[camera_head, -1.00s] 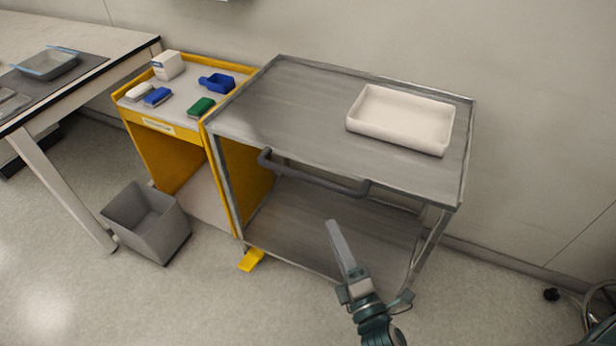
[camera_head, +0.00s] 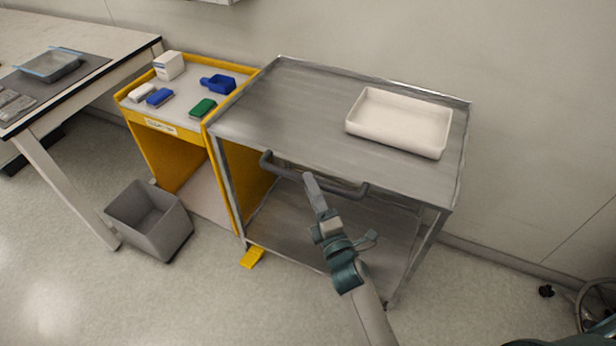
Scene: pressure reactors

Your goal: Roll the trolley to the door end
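The trolley (camera_head: 290,101) is a grey metal two-shelf cart against the wall, with a white tray (camera_head: 399,122) on its top. Its dark bar handle (camera_head: 285,170) runs along the near side, just under the top shelf. My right gripper (camera_head: 310,181) is at the middle of this handle, its finger overlapping the bar in the picture. I cannot tell whether it touches or grips the bar, or how far the fingers are apart. A yellow pedal (camera_head: 252,257) shows at the trolley's lower left corner. My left gripper is not in view.
A yellow cabinet (camera_head: 163,135) with small items on top stands close against the trolley's left side. A grey bin (camera_head: 149,219) is on the floor before it. A bench (camera_head: 84,80) is at far left. Floor in front is clear; a wheeled dark object (camera_head: 588,300) is at lower right.

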